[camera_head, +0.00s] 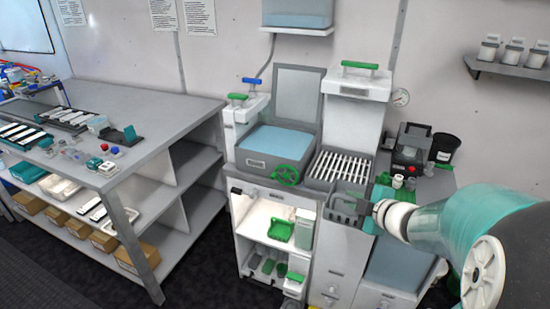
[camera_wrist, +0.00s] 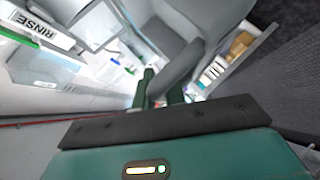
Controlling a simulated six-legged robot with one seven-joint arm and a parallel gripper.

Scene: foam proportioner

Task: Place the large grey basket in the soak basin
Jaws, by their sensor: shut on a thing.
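The large grey basket (camera_head: 345,207) is at my gripper (camera_head: 368,204), in front of the slatted rack. In the wrist view my green fingers (camera_wrist: 160,92) are shut on a grey part (camera_wrist: 180,68), which seems to belong to the basket. The basket's lower part and base are hard to make out. A grey basin with light blue liquid (camera_head: 278,142), apparently the soak basin, lies left of my gripper and farther back. Its lid (camera_head: 298,95) stands raised behind it. The basket is outside the basin.
A slatted rack (camera_head: 342,167) is right of the basin, with a green-handled white unit (camera_head: 358,95) behind it. A green handwheel (camera_head: 286,175) sticks out at the basin's front. A dark machine (camera_head: 411,148) and black bin (camera_head: 445,147) stand right. A grey workbench (camera_head: 160,110) is left.

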